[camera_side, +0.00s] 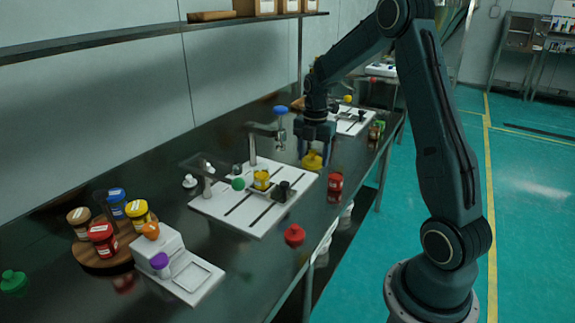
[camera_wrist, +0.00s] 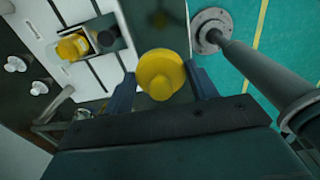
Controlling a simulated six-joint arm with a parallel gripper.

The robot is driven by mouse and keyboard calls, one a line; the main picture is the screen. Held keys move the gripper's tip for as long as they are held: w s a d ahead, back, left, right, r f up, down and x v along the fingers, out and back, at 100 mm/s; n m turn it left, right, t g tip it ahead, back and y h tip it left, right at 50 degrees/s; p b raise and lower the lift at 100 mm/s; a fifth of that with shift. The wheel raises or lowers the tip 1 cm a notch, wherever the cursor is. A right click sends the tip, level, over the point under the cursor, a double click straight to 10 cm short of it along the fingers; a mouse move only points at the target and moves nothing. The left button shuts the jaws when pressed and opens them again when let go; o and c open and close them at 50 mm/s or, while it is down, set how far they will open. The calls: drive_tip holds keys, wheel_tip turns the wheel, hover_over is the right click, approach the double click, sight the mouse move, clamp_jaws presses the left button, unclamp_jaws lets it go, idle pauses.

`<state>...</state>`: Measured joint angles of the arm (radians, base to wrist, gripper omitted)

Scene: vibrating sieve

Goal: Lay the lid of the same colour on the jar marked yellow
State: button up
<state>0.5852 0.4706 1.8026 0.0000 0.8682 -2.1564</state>
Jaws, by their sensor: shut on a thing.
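My gripper (camera_side: 315,148) is shut on a yellow lid (camera_side: 312,161), which hangs low at the right end of the white station. In the wrist view the lid (camera_wrist: 160,72) sits between the two fingers (camera_wrist: 162,90). Another yellow-labelled jar (camera_side: 138,214) stands on the round wooden rack at the left. The gap between the lid and the bench is hard to judge.
A red jar (camera_side: 335,184) and a red lid (camera_side: 294,235) stand near the bench's front edge. The wooden rack (camera_side: 92,254) holds several jars.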

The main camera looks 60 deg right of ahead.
drive_tip(key=shift+w, duration=0.1)
drive_tip(key=w+d+f, duration=0.1)
drive_tip(key=w, duration=0.9)
drive_tip(key=w+d+f, duration=0.1)
drive_tip(key=w+d, duration=0.1)
drive_tip(key=w, duration=0.8)
drive_tip(key=shift+w+d+f, duration=0.2)
drive_tip(key=shift+w+f, duration=0.2)
drive_tip(key=shift+f, duration=0.15)
drive_tip(key=shift+f, duration=2.7)
drive_tip(key=shift+f, duration=0.45)
idle(0.5)
